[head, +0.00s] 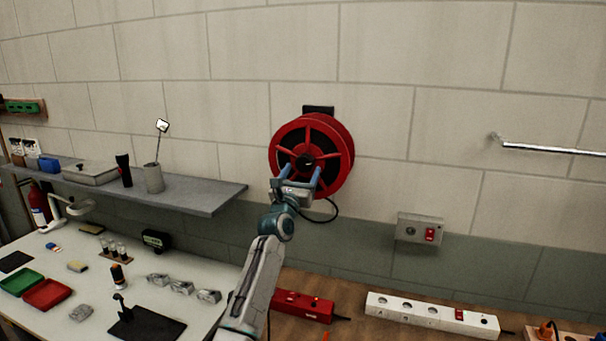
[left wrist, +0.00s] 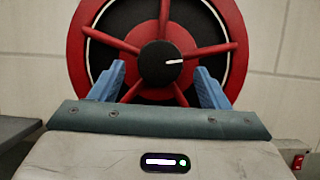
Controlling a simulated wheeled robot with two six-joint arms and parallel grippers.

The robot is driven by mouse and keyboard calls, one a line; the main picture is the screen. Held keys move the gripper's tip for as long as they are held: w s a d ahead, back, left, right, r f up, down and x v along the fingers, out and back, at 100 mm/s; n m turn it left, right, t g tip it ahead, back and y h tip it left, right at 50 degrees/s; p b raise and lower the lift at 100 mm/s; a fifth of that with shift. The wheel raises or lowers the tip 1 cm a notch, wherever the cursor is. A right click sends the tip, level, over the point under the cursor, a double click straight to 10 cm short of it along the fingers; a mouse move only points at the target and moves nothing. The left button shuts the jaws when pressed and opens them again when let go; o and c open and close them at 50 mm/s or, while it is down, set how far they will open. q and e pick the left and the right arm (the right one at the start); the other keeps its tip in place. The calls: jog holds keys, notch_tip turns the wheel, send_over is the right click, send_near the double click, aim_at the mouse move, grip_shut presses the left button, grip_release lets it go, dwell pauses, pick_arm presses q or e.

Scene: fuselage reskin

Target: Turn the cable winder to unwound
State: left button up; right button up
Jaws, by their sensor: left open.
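The cable winder (head: 338,137) is a red spoked reel mounted on the block wall, with a dark hub and a black cable hanging below it. In the left wrist view the winder (left wrist: 215,30) fills the upper part, and its black hub knob (left wrist: 160,64) has a white mark pointing right. My left gripper (head: 301,174) is in front of the reel's lower half. Its blue fingers (left wrist: 160,80) are open, one on each side below the knob, with nothing visible between them but the reel behind. Whether they touch the spokes I cannot tell. My right gripper does not show.
A grey shelf (head: 205,197) runs along the wall at left with a cup and boxes. A wall switch box (head: 420,229) is at lower right. A white power strip (head: 432,315) and a red one (head: 301,306) lie on the wooden bench. A metal rail (head: 550,148) is at far right.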

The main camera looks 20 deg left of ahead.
pick_arm(q)
jog(key=shift+b+x, duration=0.3)
jog(key=shift+x, duration=0.75)
jog(key=shift+c, duration=0.4)
